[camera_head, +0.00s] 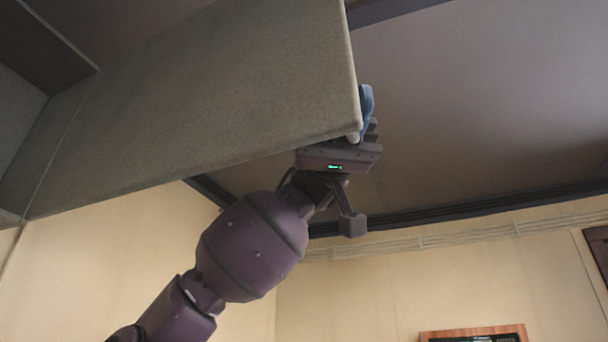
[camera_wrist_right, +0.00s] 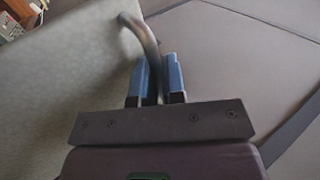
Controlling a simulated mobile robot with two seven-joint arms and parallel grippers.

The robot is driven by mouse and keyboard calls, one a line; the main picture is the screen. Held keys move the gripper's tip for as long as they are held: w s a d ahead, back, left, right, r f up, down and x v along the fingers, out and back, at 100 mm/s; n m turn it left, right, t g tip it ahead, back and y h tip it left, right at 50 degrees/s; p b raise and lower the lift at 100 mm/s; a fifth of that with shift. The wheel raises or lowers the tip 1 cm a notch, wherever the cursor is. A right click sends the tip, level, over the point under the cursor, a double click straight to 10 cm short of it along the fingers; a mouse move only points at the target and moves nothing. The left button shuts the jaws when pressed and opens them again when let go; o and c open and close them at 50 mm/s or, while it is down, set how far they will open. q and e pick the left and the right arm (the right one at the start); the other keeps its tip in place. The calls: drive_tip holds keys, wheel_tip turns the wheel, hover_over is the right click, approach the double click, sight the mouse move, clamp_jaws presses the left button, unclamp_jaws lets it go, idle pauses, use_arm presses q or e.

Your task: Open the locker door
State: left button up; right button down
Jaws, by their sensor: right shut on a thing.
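The locker door (camera_head: 220,90) is a grey-green panel across the upper left of the head view. It stands swung out from the locker body (camera_head: 35,60) at the far left edge. My right gripper (camera_head: 364,112) is at the door's free right-hand edge, with its blue fingers partly hidden behind the panel. In the right wrist view the curved metal door handle (camera_wrist_right: 141,30) runs down between the blue fingers of my right gripper (camera_wrist_right: 157,75), which are shut on it. The door face (camera_wrist_right: 70,75) fills the left of that view. My left gripper is not in view.
A plain grey ceiling (camera_head: 480,90) spans the upper right, with a dark beam along its edge. Cream walls (camera_head: 370,290) lie below. A wood-framed item (camera_head: 472,334) shows at the bottom right. The space right of the door looks clear.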

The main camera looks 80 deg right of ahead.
drive_tip(key=shift+d+r, duration=0.1)
drive_tip(key=shift+r, duration=0.1)
drive_tip(key=c, duration=1.5)
unclamp_jaws()
drive_tip(key=shift+f, duration=0.1)
drive_tip(key=b+v, duration=0.1)
drive_tip(key=v, duration=0.9)
drive_tip(key=shift+w+d, duration=0.25)
